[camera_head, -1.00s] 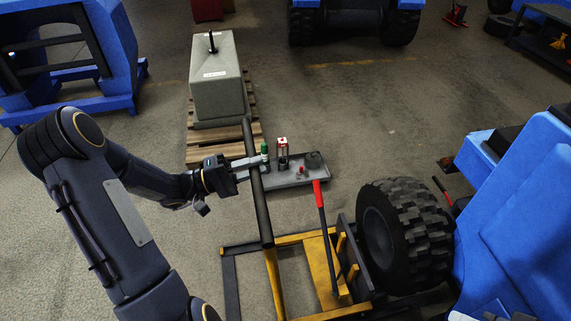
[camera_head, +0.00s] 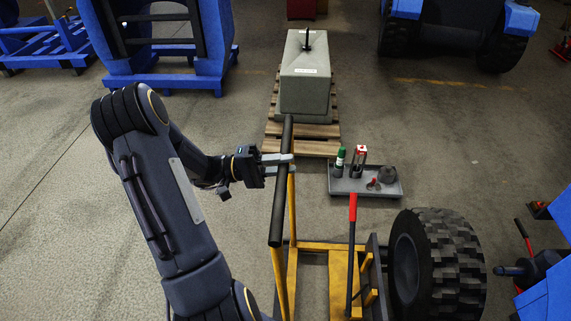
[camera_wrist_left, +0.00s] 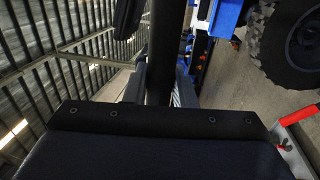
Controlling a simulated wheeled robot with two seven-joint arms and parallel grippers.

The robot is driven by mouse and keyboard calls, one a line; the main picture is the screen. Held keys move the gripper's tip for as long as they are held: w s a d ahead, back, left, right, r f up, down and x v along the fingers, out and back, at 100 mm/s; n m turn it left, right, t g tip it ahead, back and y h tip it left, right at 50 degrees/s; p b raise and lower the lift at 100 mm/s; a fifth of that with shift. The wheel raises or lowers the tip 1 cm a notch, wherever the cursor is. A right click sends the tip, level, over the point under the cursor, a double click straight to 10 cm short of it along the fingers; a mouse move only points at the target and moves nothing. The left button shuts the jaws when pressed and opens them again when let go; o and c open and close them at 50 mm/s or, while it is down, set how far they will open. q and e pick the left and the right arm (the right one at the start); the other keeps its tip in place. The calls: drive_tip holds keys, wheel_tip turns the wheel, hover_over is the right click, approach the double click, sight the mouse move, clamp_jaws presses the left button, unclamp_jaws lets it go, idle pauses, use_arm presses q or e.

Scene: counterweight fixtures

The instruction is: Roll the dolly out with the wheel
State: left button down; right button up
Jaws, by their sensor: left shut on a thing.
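The dolly, with a yellow frame (camera_head: 338,281) and a dark push bar (camera_head: 281,190), stands in the lower middle of the head view. The wheel (camera_head: 452,268), a black knobbly tyre, stands upright at the dolly's right side. A lever with a red grip (camera_head: 352,208) rises from the dolly. My left gripper (camera_head: 279,160) is shut on the push bar near its far end. In the left wrist view the dark bar (camera_wrist_left: 166,55) runs up from between the fingers. My right gripper is not in view.
A grey tray (camera_head: 345,187) with bottles and small parts lies on the floor beyond the dolly. A concrete counterweight (camera_head: 306,88) sits on a wooden pallet (camera_head: 317,146). A blue machine (camera_head: 552,232) is at the right. A dark hub (camera_head: 520,270) faces the wheel across a gap.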

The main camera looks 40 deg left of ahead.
use_arm(q)
drive_tip(key=shift+w+r, duration=0.1)
drive_tip(key=shift+r, duration=0.05)
drive_tip(key=c, duration=1.2)
unclamp_jaws()
drive_tip(key=shift+c, duration=0.2)
drive_tip(key=v, duration=0.7)
drive_tip(key=shift+s+a, duration=0.25)
drive_tip(key=shift+a, duration=0.05)
